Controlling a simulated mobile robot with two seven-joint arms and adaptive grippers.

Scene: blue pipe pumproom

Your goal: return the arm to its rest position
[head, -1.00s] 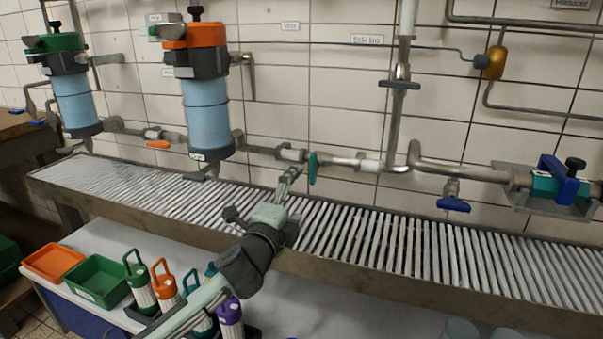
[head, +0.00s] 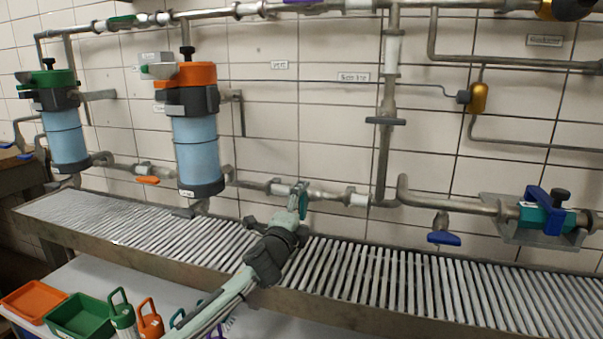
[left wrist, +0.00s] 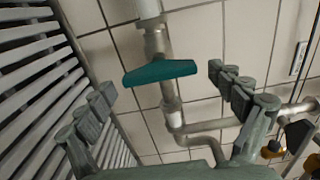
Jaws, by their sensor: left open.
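My left arm comes in from the lower left in the head view, over the slatted grating. My left gripper (head: 299,190) is at the lower pipe, by the teal valve handle (head: 303,206). In the left wrist view the left gripper (left wrist: 161,82) is open and empty, its two fingers wide apart. The teal handle (left wrist: 160,72) lies beyond the gap between them, and neither finger visibly touches it. My right gripper is in neither view.
The slatted grating (head: 375,276) runs below the pipes. Two blue filters, one with an orange top (head: 195,130) and one with a green top (head: 65,125), stand left. A blue valve handle (head: 444,239) is right. Orange (head: 34,299) and green (head: 80,315) bins sit lower left.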

